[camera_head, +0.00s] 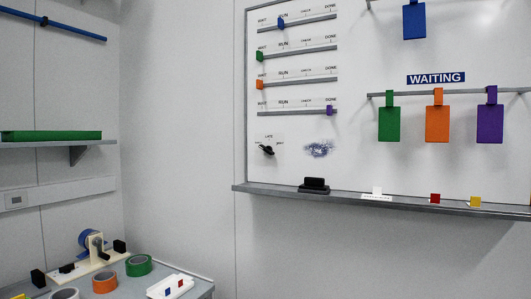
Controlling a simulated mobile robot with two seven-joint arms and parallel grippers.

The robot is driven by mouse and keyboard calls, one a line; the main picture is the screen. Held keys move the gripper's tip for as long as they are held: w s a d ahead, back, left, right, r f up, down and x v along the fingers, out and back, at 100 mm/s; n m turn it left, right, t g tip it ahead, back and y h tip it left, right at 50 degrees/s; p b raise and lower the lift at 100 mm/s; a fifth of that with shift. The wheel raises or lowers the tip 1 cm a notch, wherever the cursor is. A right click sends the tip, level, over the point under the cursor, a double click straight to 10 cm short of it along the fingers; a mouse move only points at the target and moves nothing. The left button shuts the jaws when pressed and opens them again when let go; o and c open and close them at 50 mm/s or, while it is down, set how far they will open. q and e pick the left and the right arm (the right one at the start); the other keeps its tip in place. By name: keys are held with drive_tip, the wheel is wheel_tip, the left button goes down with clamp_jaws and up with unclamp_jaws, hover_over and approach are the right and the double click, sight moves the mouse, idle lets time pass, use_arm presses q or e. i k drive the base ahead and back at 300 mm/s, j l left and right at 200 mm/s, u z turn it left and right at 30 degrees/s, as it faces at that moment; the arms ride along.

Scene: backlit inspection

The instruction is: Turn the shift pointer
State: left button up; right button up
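The shift pointer appears to be the small black knob (267,149) low on the left of the whiteboard (370,70). It sits on a pale dial with small labels above and to its sides. Its black pointer tip looks slanted, but the picture is too small to tell exactly which label it points at. Neither of my grippers shows in the head view, and nothing touches the knob.
A black eraser (314,185) stands on the ledge (350,196) below. Tags hang at right under the WAITING sign (436,78). A bench (205,287) holds tape rolls at lower left.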

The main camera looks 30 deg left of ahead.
sight(268, 149)
drive_tip(key=i+j, duration=0.1)
drive_tip(key=i, duration=0.35)
drive_tip(key=i+j+u, duration=0.15)
drive_tip(key=i, duration=0.3)
